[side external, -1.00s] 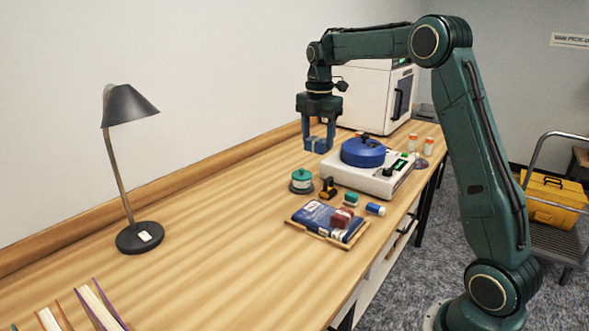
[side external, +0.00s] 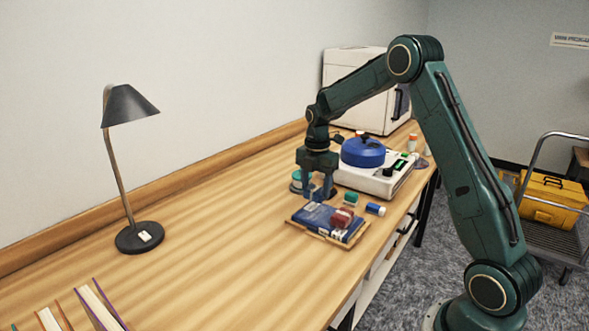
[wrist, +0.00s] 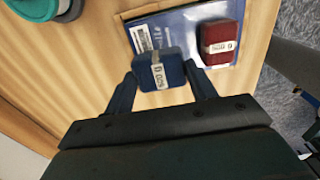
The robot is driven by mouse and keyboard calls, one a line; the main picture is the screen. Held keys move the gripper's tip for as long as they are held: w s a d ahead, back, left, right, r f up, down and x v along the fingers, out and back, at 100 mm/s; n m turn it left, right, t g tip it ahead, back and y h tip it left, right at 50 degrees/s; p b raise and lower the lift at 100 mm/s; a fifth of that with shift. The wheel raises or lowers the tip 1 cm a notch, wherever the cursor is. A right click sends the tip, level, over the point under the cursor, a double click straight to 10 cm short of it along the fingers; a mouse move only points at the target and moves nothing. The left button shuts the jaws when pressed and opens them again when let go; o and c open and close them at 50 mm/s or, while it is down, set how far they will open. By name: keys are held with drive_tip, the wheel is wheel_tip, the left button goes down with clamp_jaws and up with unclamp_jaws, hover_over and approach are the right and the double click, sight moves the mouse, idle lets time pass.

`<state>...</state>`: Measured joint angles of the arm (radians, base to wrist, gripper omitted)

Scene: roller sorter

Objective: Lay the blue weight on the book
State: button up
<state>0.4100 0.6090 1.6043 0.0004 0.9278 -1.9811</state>
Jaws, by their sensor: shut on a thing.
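The blue weight (wrist: 159,70), a small block with a white label band, is between the fingers of my gripper (wrist: 160,72). My gripper is shut on it. In the side view my gripper (side external: 319,192) is low, at the far left edge of the book (side external: 312,217). The blue weight is mostly hidden by the fingers there. The book (wrist: 187,22) is dark blue and lies flat on a wooden board. In the wrist view the weight overlaps its near edge; I cannot tell if they touch. A red weight (wrist: 219,43) lies on the book.
A white device (side external: 377,180) with a blue round lid is to the right. A small green item (side external: 350,199) and a blue-and-white cylinder (side external: 376,209) lie beside the book.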

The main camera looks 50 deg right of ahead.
sight(316, 189)
drive_tip(key=shift+f, duration=0.15)
drive_tip(key=shift+f, duration=2)
drive_tip(key=shift+f, duration=0.2)
drive_tip(key=o, duration=1.3)
drive_tip(key=shift+o, duration=0.2)
drive_tip(key=shift+r, duration=0.1)
wheel_tip(316, 189, up, 12)
drive_tip(key=shift+r, duration=0.1)
